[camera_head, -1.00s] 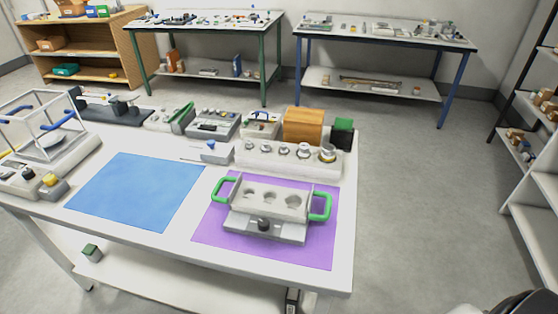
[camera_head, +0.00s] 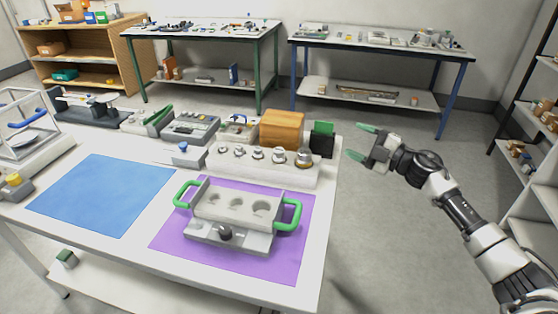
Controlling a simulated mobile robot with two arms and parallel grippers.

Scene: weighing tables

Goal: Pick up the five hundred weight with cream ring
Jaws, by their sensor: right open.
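A white weight rack (camera_head: 250,174) stands on the near table with several metal knobbed weights in a row. The biggest weight (camera_head: 305,158), at the row's right end, seems to have a pale yellowish ring. The markings are too small to read, so I cannot tell which is the five hundred. My right gripper (camera_head: 361,143) is open and empty, with green fingertips pointing left. It is to the right of the rack, apart from it and past the table's right edge in the picture. My left gripper is not in view.
A grey block with three holes and green handles (camera_head: 238,206) sits on a purple mat (camera_head: 278,262) in front of the rack. A blue mat (camera_head: 100,195) is bare. A wooden box (camera_head: 283,130) and a dark green-topped block (camera_head: 322,140) stand behind the rack.

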